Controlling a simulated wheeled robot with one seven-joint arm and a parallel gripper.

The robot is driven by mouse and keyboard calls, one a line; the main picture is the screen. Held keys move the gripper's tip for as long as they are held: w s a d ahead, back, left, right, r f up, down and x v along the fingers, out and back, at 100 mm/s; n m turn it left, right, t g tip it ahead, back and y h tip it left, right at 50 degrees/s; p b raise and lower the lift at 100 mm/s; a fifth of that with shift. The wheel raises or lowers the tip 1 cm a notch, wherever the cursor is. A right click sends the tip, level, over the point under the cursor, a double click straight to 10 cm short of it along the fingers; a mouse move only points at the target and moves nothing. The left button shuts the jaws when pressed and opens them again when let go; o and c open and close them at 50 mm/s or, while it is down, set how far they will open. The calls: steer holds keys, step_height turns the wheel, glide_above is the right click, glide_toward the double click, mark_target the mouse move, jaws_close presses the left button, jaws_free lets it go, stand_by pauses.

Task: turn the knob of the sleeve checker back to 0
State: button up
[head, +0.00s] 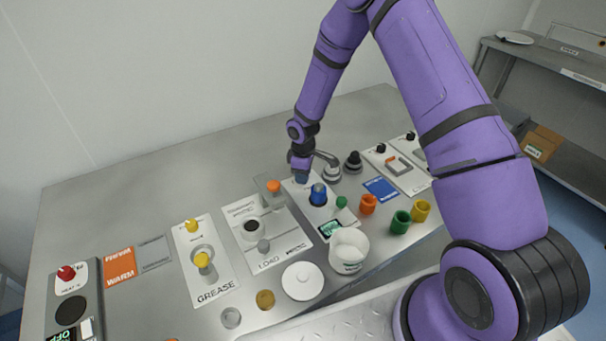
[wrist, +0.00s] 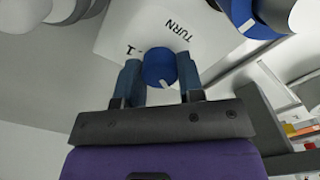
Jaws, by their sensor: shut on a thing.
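The blue knob (wrist: 158,66) is between my gripper's two fingers (wrist: 160,82), which are shut on its sides. A white mark shows on the knob's lower edge in the wrist view. The white panel (wrist: 130,30) around it reads "TURN", with a "1" up and left of the knob; I see no 0. In the head view my gripper (head: 300,176) reaches down at the back of the sleeve checker's white panel (head: 292,188), and hides the knob. A blue cylinder (head: 318,194) stands on this panel, in front of my gripper.
Orange (head: 368,204), green (head: 401,223) and yellow (head: 421,210) sleeves stand to the right. A white tub (head: 349,250) is in front. An orange-topped item (head: 273,186) is close left of my gripper. The back of the table is clear.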

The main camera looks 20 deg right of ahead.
stand_by(0.3)
steer(key=o, duration=0.9)
step_height(320, 180, up, 11)
steer(key=shift+f, duration=0.1)
